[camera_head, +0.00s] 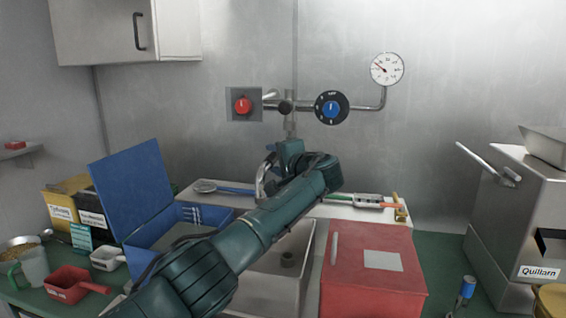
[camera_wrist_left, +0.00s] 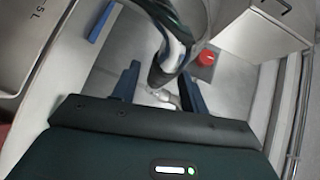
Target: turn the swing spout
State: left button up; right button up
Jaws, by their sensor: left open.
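The swing spout (camera_head: 262,181) is a curved shiny tube below the wall pipes, partly hidden in the head view by my left arm. In the left wrist view the spout (camera_wrist_left: 170,55) comes down from the top edge, and its dark end lies between my finger tips. My left gripper (camera_wrist_left: 160,85) is open, with one blue-grey finger on each side of the spout. I cannot tell whether either finger touches it. In the head view my left gripper (camera_head: 278,160) is at the spout, largely hidden by its own wrist. My right gripper is not in view.
The wall pipe carries a red knob (camera_head: 242,105), a blue-centred dial (camera_head: 331,109) and a gauge (camera_head: 386,69). A sink (camera_head: 262,290) lies below my arm. A blue box with a raised lid (camera_head: 133,190) stands left, a red box (camera_head: 370,275) right.

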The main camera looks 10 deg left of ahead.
pick_arm(q)
jog(key=b+v, duration=0.2)
jog(key=v, duration=1.1)
jog(key=shift+b, duration=0.35)
jog(key=shift+s+f, duration=0.1)
jog(key=shift+s, duration=0.05)
